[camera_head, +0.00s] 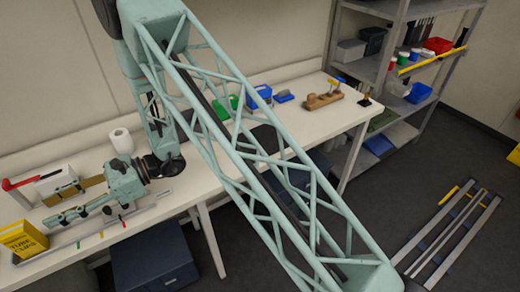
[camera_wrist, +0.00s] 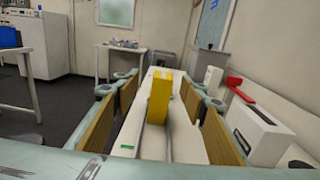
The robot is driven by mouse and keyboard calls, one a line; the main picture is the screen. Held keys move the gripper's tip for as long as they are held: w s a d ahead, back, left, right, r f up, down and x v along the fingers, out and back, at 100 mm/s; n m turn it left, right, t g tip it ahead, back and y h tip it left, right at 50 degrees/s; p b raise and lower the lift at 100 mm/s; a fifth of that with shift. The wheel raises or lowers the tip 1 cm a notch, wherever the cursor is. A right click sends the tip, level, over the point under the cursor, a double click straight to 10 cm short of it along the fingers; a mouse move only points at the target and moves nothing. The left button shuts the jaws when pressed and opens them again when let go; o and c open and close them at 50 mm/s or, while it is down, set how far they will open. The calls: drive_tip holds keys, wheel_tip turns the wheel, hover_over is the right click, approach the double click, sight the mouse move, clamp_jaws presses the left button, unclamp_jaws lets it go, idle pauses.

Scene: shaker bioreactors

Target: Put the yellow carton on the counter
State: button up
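The yellow carton (camera_head: 22,238) stands upright at the far left of the white counter (camera_head: 195,178), with dark lettering on its side. It also shows in the wrist view (camera_wrist: 160,95), straight ahead between the fingers. It stands at or in the left end of a shallow tray (camera_head: 100,234); I cannot tell which. My gripper (camera_head: 48,206) is low over the counter, pointing left towards the carton. In the wrist view my gripper (camera_wrist: 158,84) is open, with a brown pad on each side and nothing held. The carton is beyond the fingertips, apart from the pads.
A white box (camera_head: 55,182) with a red lever stands close behind my gripper; it also shows at right in the wrist view (camera_wrist: 262,132). A paper roll (camera_head: 122,141) stands farther back. Small coloured clips lie along the tray. Blue and green bins (camera_head: 258,95) sit farther right.

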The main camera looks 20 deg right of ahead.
drive_tip(key=s+d+r+n+g+h, duration=0.3)
drive_tip(key=s+d+r+n+h, duration=0.5)
drive_tip(key=s+d+r, duration=1)
drive_tip(key=s+d+r+n+t+h, duration=0.2)
drive_tip(key=s+d+r+t+h, duration=0.1)
drive_tip(key=d, duration=0.9)
drive_tip(key=s+d+r+n+t+h, duration=0.3)
drive_tip(key=s+d, duration=0.3)
drive_tip(key=d, duration=0.6)
drive_tip(key=s+d+r+n+t+h, duration=0.2)
drive_tip(key=s+d+r+t+h, duration=0.1)
drive_tip(key=d, duration=0.9)
drive_tip(key=shift+s+r+n+t+h, duration=0.15)
drive_tip(key=shift+s+n+t+h, duration=0.25)
drive_tip(key=shift+s, duration=0.85)
drive_tip(key=shift+d, duration=0.1)
drive_tip(key=shift+f+b, duration=0.5)
